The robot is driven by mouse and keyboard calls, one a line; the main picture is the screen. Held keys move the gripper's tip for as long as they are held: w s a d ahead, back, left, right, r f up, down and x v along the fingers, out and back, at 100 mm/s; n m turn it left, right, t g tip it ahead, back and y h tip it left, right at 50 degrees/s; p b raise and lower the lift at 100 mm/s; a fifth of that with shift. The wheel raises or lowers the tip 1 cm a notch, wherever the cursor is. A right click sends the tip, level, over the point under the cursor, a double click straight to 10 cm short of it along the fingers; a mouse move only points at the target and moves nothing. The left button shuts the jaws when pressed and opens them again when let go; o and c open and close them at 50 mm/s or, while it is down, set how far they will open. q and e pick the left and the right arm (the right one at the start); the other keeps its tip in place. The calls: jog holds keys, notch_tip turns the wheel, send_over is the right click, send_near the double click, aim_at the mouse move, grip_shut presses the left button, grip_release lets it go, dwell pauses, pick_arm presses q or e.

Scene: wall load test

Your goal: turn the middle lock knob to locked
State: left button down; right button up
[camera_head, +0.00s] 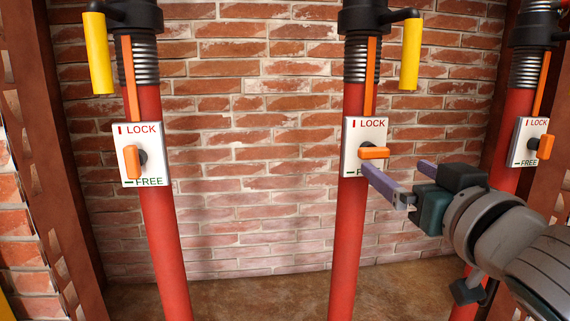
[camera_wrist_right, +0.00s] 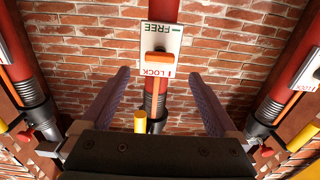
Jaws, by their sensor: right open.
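The middle lock knob (camera_head: 374,153) is an orange handle on a white plate (camera_head: 352,135) marked LOCK above and FREE below, on the middle red post. The handle lies horizontal, like the bar mark beside FREE. In the right wrist view the knob (camera_wrist_right: 158,57) appears upside down, its handle crosswise. My right gripper (camera_head: 395,167) is open and empty in front of the plate, just below and right of the knob. In the wrist view its fingers (camera_wrist_right: 159,76) are spread to either side of the knob's line, apparently without touching it. My left gripper is not in view.
A left knob (camera_head: 132,161) and a right knob (camera_head: 545,147) sit on similar plates, both handles upright. Yellow handles (camera_head: 98,52) (camera_head: 411,54) hang beside the post tops. A brick wall (camera_head: 250,170) stands behind; the space between the left and middle posts is clear.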

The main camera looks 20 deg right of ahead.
aim_at(377, 155)
jog(key=b+x, duration=0.2)
jog(key=x, duration=0.5)
jog(key=shift+w+d, duration=0.15)
jog(key=shift+w, duration=0.25)
jog(key=c, duration=1.4)
